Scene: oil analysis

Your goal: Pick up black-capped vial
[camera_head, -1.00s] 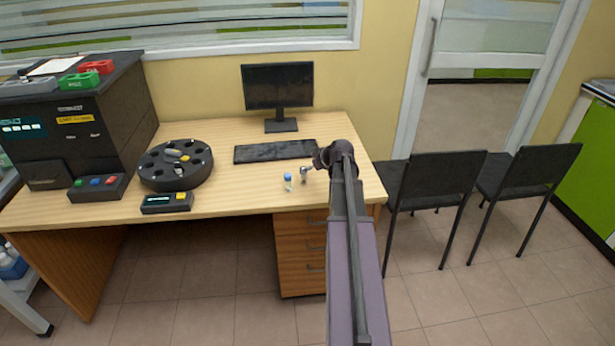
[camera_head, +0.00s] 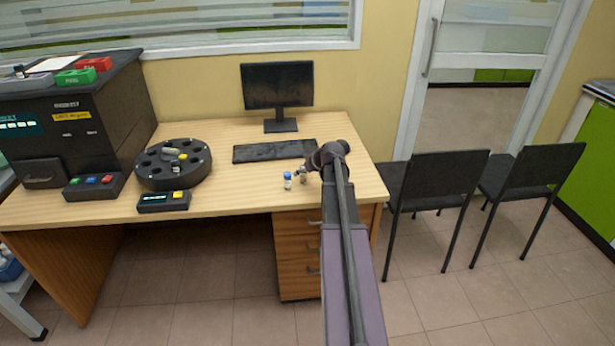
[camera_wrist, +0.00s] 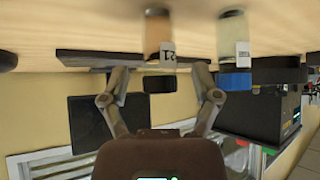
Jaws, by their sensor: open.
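The black-capped vial stands upright on the desk. In the wrist view, which is upside down, its orange-tinted body (camera_wrist: 158,38) carries a white label and its dark cap (camera_wrist: 160,84) points down. In the head view this vial (camera_head: 303,178) is small, close to my gripper (camera_head: 300,172). A blue-capped vial (camera_head: 288,181) stands just left of it in the head view; in the wrist view it is the pale vial (camera_wrist: 234,45) on the right. My gripper (camera_wrist: 160,78) is open, with the dark cap appearing between its fingertips; contact cannot be told.
A keyboard (camera_head: 274,151) and monitor (camera_head: 278,86) stand behind the vials. A round black carousel (camera_head: 150,176), a small control box (camera_head: 164,202) and a large black machine (camera_head: 75,130) are to the left. The desk's front middle (camera_head: 240,195) is bare.

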